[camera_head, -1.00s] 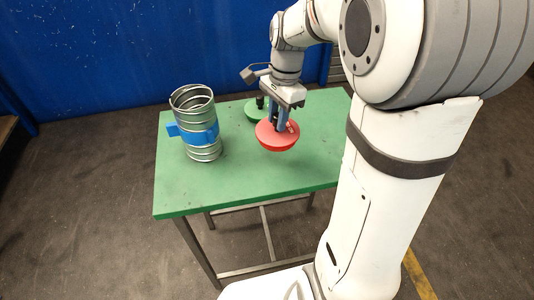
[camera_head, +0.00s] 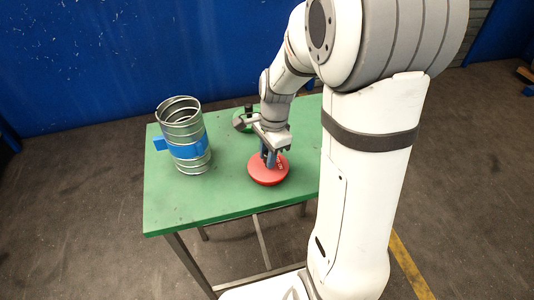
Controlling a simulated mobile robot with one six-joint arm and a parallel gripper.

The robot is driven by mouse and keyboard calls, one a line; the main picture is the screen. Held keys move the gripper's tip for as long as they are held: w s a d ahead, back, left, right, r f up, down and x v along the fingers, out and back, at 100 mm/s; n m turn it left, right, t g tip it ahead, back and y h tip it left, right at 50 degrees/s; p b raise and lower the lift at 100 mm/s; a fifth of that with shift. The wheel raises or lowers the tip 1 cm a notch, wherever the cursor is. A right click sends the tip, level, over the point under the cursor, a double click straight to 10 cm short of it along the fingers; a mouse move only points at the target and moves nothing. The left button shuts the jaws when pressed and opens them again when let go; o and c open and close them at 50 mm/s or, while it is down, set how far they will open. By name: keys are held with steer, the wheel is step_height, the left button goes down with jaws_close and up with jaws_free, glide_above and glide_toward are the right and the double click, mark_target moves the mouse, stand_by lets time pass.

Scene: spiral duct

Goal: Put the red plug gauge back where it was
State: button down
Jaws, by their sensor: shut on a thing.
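The red plug gauge (camera_head: 268,170) is a round red disc near the middle right of the green table. My gripper (camera_head: 269,158) points down and is shut on the gauge at its top. The gauge is at or just above the table top; I cannot tell whether it touches. The gripper fingers hide part of its upper face.
A spiral metal duct (camera_head: 184,126) with a blue band (camera_head: 187,148) stands upright on the left of the green table (camera_head: 207,208). The table's front is clear.

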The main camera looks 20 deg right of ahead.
steer(key=c, duration=1.6)
jaws_free()
steer(key=shift+f, duration=0.2)
steer(key=shift+c, duration=0.2)
steer(key=o, duration=0.5)
steer(key=shift+c, duration=0.2)
steer(key=shift+r, duration=0.1)
step_height(320, 180, up, 11)
steer(key=d, duration=0.1)
steer(key=s+n+t+h, duration=0.1)
steer(key=s+n+t, duration=0.2)
steer(key=s+n, duration=1.1)
steer(key=shift+a+r+n, duration=0.3)
steer(key=shift+a+n, duration=0.1)
steer(key=shift+n, duration=0.1)
